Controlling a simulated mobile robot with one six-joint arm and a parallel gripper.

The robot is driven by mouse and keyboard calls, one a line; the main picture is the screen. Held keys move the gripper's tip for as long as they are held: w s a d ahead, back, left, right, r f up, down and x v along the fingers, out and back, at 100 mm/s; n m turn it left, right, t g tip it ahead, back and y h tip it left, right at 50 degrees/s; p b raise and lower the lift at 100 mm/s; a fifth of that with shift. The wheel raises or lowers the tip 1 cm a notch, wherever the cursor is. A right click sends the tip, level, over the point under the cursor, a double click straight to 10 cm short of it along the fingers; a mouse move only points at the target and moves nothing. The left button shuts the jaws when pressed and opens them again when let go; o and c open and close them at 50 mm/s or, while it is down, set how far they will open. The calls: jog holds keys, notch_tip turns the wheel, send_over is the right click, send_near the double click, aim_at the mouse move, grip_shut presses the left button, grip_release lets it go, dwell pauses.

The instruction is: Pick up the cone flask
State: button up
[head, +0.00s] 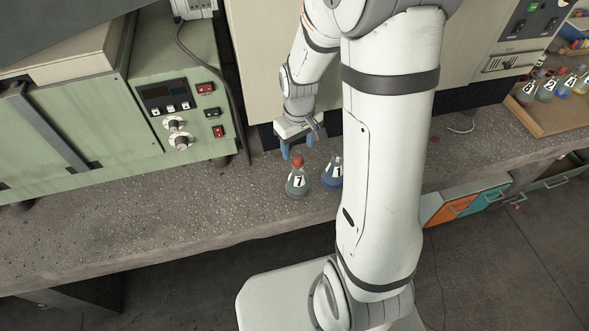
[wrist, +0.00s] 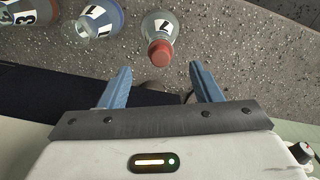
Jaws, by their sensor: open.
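A cone flask (head: 297,183) with a red stopper, greenish contents and a white label reading 7 stands upright on the bench. In the wrist view the same flask (wrist: 160,25) lies beyond my fingertips, roughly centred between them, its red stopper towards me. My gripper (head: 297,150) is open and empty, just behind the flask in the head view. Its two blue fingers (wrist: 160,76) are spread apart in the wrist view and do not touch the flask. A second flask (head: 331,176) with blue contents and a label reading 1 stands to the right, partly hidden by my arm.
The wrist view shows the blue flask (wrist: 98,22) and another flask labelled 3 (wrist: 28,14) to the left. A green instrument box (head: 180,100) stands left on the bench. A wooden tray (head: 548,122) with several flasks is far right. The bench front (head: 180,225) is clear.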

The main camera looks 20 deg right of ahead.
aim_at(298, 165)
jog(key=shift+f+p, duration=0.4)
jog(key=shift+f, duration=3.85)
jog(key=shift+c, duration=0.4)
grip_shut()
